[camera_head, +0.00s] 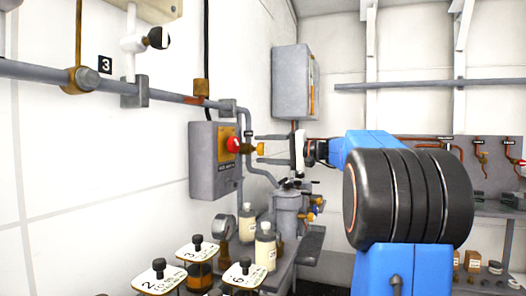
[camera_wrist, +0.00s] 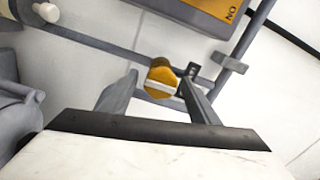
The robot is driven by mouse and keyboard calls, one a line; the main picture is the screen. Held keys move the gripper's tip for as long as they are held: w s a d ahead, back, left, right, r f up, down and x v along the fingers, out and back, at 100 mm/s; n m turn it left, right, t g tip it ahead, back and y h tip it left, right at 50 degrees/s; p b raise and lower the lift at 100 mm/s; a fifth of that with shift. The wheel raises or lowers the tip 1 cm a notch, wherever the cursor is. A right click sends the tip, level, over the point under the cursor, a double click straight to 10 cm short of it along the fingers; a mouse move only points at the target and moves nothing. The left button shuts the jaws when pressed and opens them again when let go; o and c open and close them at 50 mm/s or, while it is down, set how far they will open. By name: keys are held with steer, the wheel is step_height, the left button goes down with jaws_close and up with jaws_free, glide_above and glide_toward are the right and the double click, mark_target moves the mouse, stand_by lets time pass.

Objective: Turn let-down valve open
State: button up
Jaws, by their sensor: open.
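A brass-yellow knob (camera_head: 259,149) sticks out beside the grey wall box, and no readable label names it as the let-down valve. In the wrist view the yellow knob (camera_wrist: 160,77) shows end-on, with a pale bar across its face, lying nearly level in the picture. My gripper (camera_head: 260,148) is open, pointing left toward the wall, with its fingertips above and below the knob. In the wrist view my gripper (camera_wrist: 160,82) has one finger on each side of the knob. I cannot tell whether either finger touches it.
A grey box (camera_head: 203,172) with a red button (camera_head: 233,145) and orange plate is close by the knob. Grey pipes run along the wall. Below stand bottles (camera_head: 265,247), a gauge (camera_head: 223,227) and numbered tags (camera_head: 160,276). Another grey cabinet (camera_head: 292,82) hangs behind.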

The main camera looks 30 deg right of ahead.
steer(key=v, duration=1.6)
steer(key=shift+s+d, duration=0.25)
steer(key=shift+s, duration=0.1)
